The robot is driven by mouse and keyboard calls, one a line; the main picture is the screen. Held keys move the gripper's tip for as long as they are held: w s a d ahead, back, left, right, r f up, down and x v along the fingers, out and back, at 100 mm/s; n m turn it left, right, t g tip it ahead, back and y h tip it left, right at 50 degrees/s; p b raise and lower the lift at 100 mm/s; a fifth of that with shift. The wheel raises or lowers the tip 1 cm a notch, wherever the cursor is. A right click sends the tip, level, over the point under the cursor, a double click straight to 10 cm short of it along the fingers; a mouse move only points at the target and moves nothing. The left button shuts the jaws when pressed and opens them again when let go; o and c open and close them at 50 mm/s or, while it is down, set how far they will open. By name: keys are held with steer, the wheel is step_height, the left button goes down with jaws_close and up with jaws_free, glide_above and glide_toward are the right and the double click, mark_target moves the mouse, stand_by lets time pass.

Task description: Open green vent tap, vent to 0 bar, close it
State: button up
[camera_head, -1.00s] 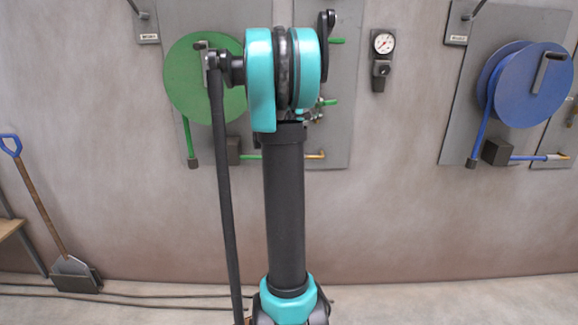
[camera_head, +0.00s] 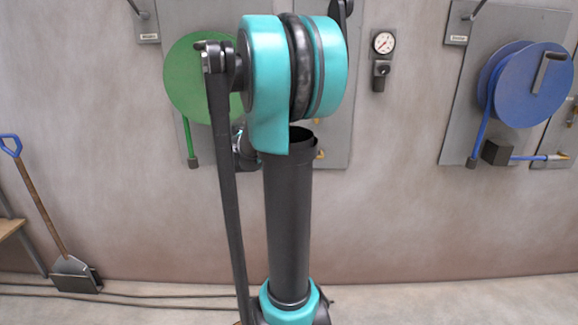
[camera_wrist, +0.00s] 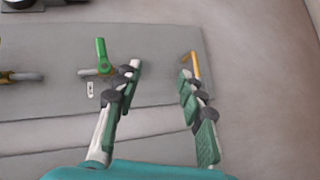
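In the wrist view a small green-handled tap (camera_wrist: 101,50) sits on a short pipe on a grey panel, its handle pointing up. My gripper (camera_wrist: 160,69) is open and empty. Its left finger is right of the tap in the picture, and I see no contact with the tap. In the head view my arm hides the gripper and the green taps. A round pressure gauge (camera_head: 383,43) hangs on the wall; its needle is too small to read.
A yellow-orange pipe end (camera_wrist: 195,66) shows by the right finger. In the head view, a green reel (camera_head: 185,75) is left of my arm and a blue reel (camera_head: 535,85) is at right. A shovel (camera_head: 75,272) stands at far left.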

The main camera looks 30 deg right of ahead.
steer(key=s+a+f+y, duration=0.3)
steer(key=s+a+f, duration=0.1)
steer(key=f, duration=0.3)
steer(key=shift+a+m, duration=0.4)
steer(key=shift+a, duration=0.3)
